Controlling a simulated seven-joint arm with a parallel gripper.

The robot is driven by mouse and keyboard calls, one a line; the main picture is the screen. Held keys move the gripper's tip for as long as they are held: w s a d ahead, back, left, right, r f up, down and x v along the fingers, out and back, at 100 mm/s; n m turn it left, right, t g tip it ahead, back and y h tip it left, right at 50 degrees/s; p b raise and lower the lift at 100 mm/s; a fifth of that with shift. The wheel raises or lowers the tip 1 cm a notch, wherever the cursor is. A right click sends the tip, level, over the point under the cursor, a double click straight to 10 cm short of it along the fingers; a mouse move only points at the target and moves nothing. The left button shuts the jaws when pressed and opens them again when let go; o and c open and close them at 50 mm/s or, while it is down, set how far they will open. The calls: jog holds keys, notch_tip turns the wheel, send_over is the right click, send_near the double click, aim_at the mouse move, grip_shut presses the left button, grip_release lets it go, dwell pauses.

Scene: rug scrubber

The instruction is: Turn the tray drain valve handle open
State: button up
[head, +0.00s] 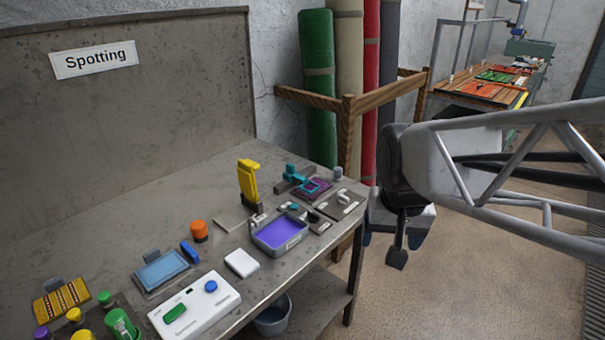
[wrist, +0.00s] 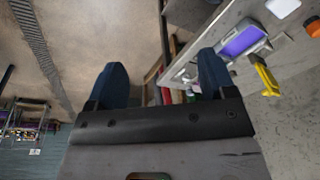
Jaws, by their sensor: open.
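A grey tray (head: 279,247) holding purple liquid (head: 277,232) sits near the right front edge of the grey bench. It also shows at the upper right of the wrist view (wrist: 238,40). Small fittings stand around the tray, but I cannot tell which one is the drain valve handle or how it is turned. My gripper (head: 392,240) hangs beyond the bench's right end, apart from the tray. Its two dark blue fingers are spread with nothing between them, as the wrist view (wrist: 160,78) shows.
A yellow upright tool (head: 248,183), an orange knob (head: 199,231), a white block (head: 242,263) and a white control box (head: 194,305) stand on the bench. A bucket (head: 272,318) is on the lower shelf. Rolled rugs (head: 318,90) stand behind a wooden rail. The floor right of the bench is clear.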

jog(key=w+a+f+m+g, duration=0.1)
jog(key=w+a+f+m, duration=0.1)
jog(key=w, duration=0.7)
jog(key=w+a+f+m, duration=0.2)
jog(key=w, duration=0.8)
jog(key=m+g, duration=0.1)
jog(key=m, duration=0.2)
send_near(314, 213)
jog(key=shift+s+d+f, duration=0.1)
jog(key=shift+s+f, duration=0.2)
jog(key=shift+s, duration=0.05)
jog(key=shift+w+f, duration=0.4)
jog(key=shift+f, duration=0.15)
jog(key=shift+f, duration=3.75)
jog(key=shift+c, duration=0.2)
